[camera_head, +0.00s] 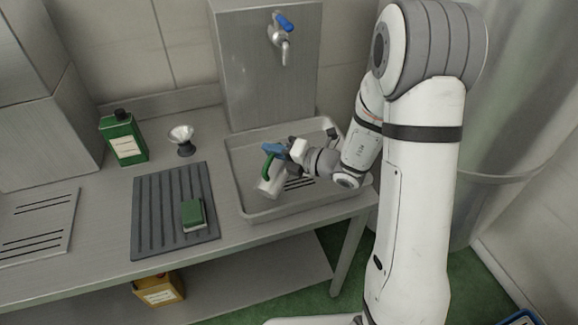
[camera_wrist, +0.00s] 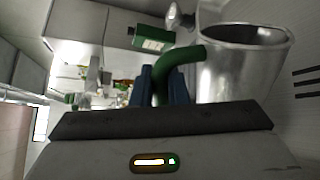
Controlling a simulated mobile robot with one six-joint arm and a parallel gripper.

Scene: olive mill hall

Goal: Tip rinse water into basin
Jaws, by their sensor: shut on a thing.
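In the head view a metal jug (camera_head: 268,186) with a green handle (camera_head: 267,165) is held over the shallow metal basin (camera_head: 249,213). My gripper (camera_head: 272,150) has blue fingers shut on the green handle. The jug looks tilted in the head view. In the wrist view the jug (camera_wrist: 235,75) shows its wide open rim, and the green handle (camera_wrist: 183,56) runs between my gripper's blue fingers (camera_wrist: 165,84). I cannot see any water in the jug or in the basin.
A tap with a blue lever (camera_head: 284,30) is on the panel behind the basin. A ribbed grey mat (camera_head: 160,215) with a green sponge (camera_head: 193,212) lies left of the basin. A green canister (camera_head: 123,137) and a small metal funnel-like cup (camera_head: 182,138) stand behind the mat.

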